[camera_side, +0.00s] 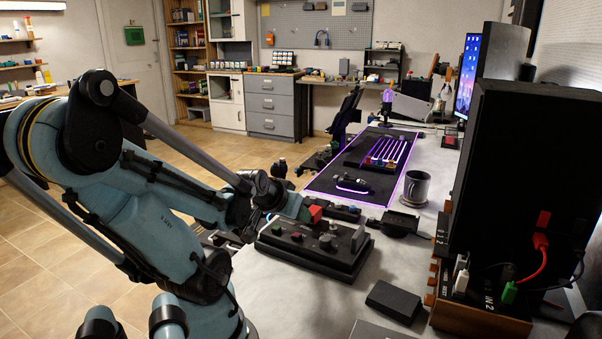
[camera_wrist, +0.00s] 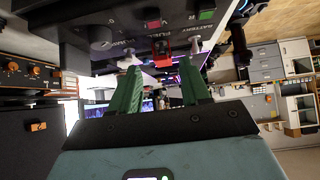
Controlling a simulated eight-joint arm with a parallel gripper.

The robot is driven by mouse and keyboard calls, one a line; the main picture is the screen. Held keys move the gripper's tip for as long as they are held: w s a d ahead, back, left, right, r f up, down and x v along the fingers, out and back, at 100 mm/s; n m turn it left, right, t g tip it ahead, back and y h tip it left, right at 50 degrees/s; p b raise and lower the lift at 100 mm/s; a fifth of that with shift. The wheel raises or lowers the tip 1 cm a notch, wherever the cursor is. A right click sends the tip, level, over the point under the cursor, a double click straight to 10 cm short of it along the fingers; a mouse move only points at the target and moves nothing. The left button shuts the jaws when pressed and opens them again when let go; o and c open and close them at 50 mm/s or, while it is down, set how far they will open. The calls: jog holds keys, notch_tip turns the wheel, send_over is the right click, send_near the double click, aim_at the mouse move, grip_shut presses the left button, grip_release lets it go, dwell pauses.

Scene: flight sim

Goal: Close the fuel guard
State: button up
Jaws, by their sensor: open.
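The control panel (camera_side: 345,268) is a black box on the desk in the side view, with knobs, buttons and switches on its face. A red fuel guard (camera_side: 315,213) stands up at its far side, close to my gripper tip (camera_side: 302,209). In the wrist view the panel (camera_wrist: 125,22) hangs at the top, seen upside down. The red guard (camera_wrist: 163,50) sticks out from it, beside lettering that seems to read FUEL. My gripper (camera_wrist: 162,78) has two green fingers spread apart. The guard lies beyond the gap between them, and I cannot tell whether anything touches it.
A knob (camera_wrist: 101,38), a red button (camera_wrist: 152,18) and a green button (camera_wrist: 207,13) flank the guard. On the desk are a mug (camera_side: 416,188), a keyboard (camera_side: 385,150), a mouse (camera_side: 353,184) and a black box (camera_side: 393,300). A large monitor stands right.

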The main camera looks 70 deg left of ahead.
jog(key=shift+v, duration=0.95)
jog(key=shift+d, duration=0.1)
jog(key=w+d+r+m+h, duration=0.1)
jog(key=w+d+m+h, duration=0.2)
jog(key=d, duration=0.7)
jog(key=w+d+r+m+h, duration=0.1)
jog(key=w+d+m+h, duration=0.2)
jog(key=d, duration=0.8)
jog(key=shift+w+d+r+m, duration=0.3)
jog(key=shift+w+m, duration=0.75)
jog(key=shift+m, duration=0.05)
jog(key=shift+c, duration=0.3)
